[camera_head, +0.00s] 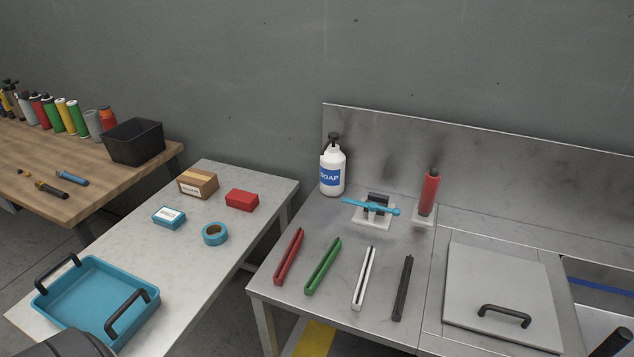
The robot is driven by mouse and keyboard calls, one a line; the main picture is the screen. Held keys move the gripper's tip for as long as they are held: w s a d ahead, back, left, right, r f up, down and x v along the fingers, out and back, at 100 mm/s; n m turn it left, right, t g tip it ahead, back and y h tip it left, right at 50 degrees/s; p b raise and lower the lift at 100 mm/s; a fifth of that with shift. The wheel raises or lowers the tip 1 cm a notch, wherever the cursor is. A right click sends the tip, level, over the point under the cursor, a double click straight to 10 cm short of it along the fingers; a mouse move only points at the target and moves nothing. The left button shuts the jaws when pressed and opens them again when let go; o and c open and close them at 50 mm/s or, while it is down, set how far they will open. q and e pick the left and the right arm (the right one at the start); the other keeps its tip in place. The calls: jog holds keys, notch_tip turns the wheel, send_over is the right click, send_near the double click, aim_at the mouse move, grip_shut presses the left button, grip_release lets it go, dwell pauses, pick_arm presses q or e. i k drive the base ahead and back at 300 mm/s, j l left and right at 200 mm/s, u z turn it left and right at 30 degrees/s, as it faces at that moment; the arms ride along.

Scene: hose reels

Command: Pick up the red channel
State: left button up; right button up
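The red channel (289,257) is a long, narrow piece lying on the grey metal counter (300,298), near its left edge. It lies at a slant, its far end pointing up and to the right. It is the leftmost of a row of similar channels: green (323,266), white (363,278) and black (402,288). They lie apart from each other, and nothing touches the red one. Neither of my grippers can be made out in the head view.
Behind the channels stand a soap bottle (332,171), a blue-handled fixture (372,208) and a red cylinder (429,194). A handled lid (503,292) lies to the right. The left table holds a blue tray (98,296), boxes and blue tape (215,234). A gap separates table and counter.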

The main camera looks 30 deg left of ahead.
aim_at(279, 276)
jog(key=u, duration=1.25)
